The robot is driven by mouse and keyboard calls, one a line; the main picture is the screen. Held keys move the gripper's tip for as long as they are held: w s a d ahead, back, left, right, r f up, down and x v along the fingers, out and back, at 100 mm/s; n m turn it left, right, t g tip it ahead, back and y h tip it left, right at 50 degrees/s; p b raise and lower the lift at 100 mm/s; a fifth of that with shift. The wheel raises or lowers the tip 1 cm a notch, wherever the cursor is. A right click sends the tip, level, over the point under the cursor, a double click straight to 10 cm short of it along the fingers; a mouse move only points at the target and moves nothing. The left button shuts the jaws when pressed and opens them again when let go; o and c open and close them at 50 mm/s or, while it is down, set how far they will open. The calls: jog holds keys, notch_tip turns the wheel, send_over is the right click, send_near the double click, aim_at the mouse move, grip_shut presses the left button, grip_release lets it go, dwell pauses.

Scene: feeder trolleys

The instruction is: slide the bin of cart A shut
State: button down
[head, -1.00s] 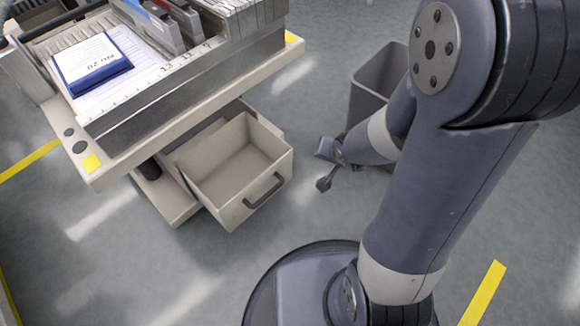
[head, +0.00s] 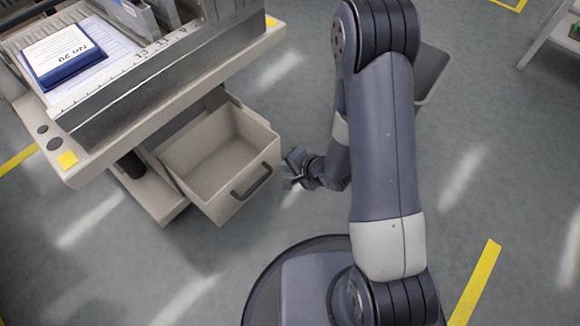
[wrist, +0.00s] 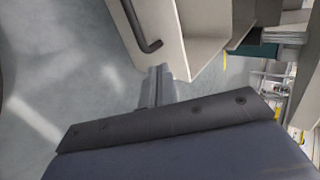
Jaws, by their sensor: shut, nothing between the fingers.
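The beige bin (head: 205,190) of the cart stands pulled out below the cart's top, open and empty as far as I can see. Its dark bar handle (head: 252,182) is on the front face, and it also shows in the wrist view (wrist: 139,30). In the wrist view the shut fingers (wrist: 158,78) point toward the bin's front edge. Whether they touch it I cannot tell.
A grey waste bin (head: 428,72) stands behind my arm. A shelf or table (head: 548,32) is at the far right. Yellow floor tape (head: 474,285) lies at the lower right. The floor in front of the bin is clear.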

aim_at(260, 158)
jog(key=w+a+f+b, duration=0.1)
jog(key=a, duration=0.1)
jog(key=w+a+f+b, duration=0.1)
jog(key=w+a, duration=0.1)
jog(key=w+a+f+b, duration=0.1)
jog(key=w+a+f, duration=0.1)
jog(key=shift+w+a, duration=0.15)
jog(key=shift+w, duration=0.05)
